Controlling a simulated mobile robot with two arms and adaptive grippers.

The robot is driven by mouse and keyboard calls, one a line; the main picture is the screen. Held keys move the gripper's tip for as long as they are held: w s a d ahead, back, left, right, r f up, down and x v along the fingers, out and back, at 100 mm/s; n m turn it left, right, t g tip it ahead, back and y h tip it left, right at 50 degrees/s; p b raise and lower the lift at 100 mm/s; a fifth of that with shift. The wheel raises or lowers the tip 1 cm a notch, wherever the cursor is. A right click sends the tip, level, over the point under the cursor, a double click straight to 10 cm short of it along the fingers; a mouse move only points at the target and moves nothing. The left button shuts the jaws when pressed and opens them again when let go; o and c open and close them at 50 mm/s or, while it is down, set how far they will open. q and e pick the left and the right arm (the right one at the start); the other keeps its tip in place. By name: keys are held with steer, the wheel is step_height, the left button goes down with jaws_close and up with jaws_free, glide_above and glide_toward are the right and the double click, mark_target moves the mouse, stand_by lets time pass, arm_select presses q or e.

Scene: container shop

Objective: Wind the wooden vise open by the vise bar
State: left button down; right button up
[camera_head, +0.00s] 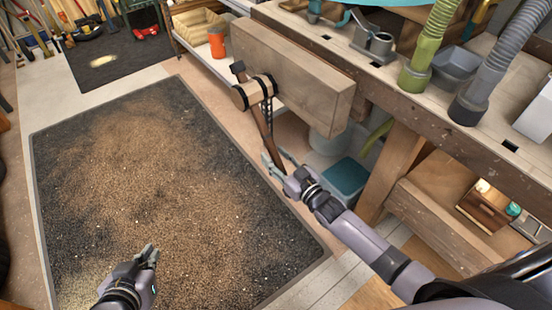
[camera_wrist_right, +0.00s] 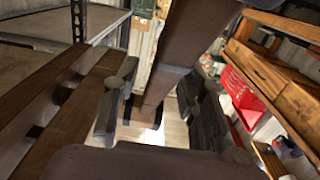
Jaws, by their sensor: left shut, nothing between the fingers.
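The wooden vise (camera_head: 300,82) is a thick pale block at the front of the workbench, with a round banded screw hub (camera_head: 253,93) on its face. The dark vise bar (camera_head: 263,128) runs through the hub and slants down to the right. My right gripper (camera_head: 277,161) is at the bar's lower end, fingers spread. In the right wrist view the bar (camera_wrist_right: 186,40) comes down between the two open fingers (camera_wrist_right: 155,108), with a gap showing beside the left finger. My left gripper (camera_head: 151,256) is shut and empty above the mat, away from the vise.
The workbench (camera_head: 415,100) carries green and grey hoses and a metal tool. A teal-lidded bin (camera_head: 342,178) stands beneath it, near my right gripper. An orange cup (camera_head: 217,44) is on a low shelf. The dusty dark mat (camera_head: 180,190) leaves free room at left.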

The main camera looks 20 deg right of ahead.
steer(key=shift+c, duration=0.3)
jaws_close()
stand_by(0.3)
stand_by(0.4)
